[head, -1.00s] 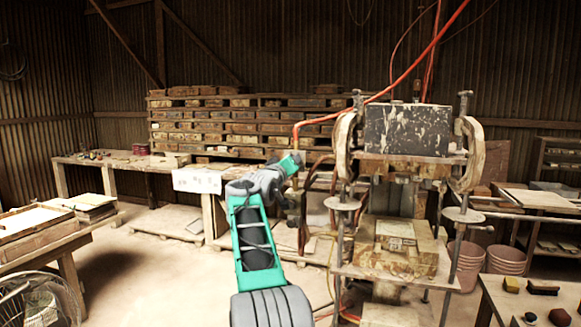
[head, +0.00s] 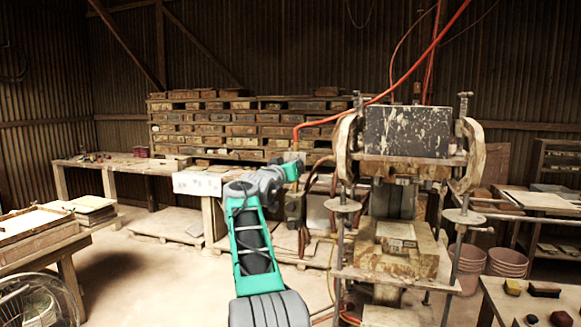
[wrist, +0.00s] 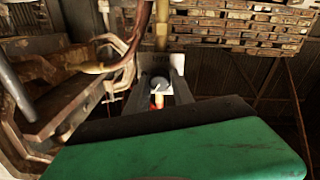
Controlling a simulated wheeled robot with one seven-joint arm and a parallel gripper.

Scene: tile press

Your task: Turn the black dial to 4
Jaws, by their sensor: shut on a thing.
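The dial (wrist: 160,85) shows in the wrist view as a small round knob on the front of a dark plate (wrist: 154,62); its face looks greyish here. My gripper (wrist: 160,91) has one finger on each side of the knob and is shut on it. The numbers around the dial and its pointer are too small to read. In the head view my gripper (head: 299,168) is at the pipework left of the press, and my gripper and wrist hide the dial.
The press (head: 407,130) with its rusty clamps stands close on the right. An orange hose (head: 402,80) runs down to the pipework. Brown hoses (wrist: 139,30) hang near my gripper in the wrist view. A workbench (head: 120,163) and stacked boards stand behind.

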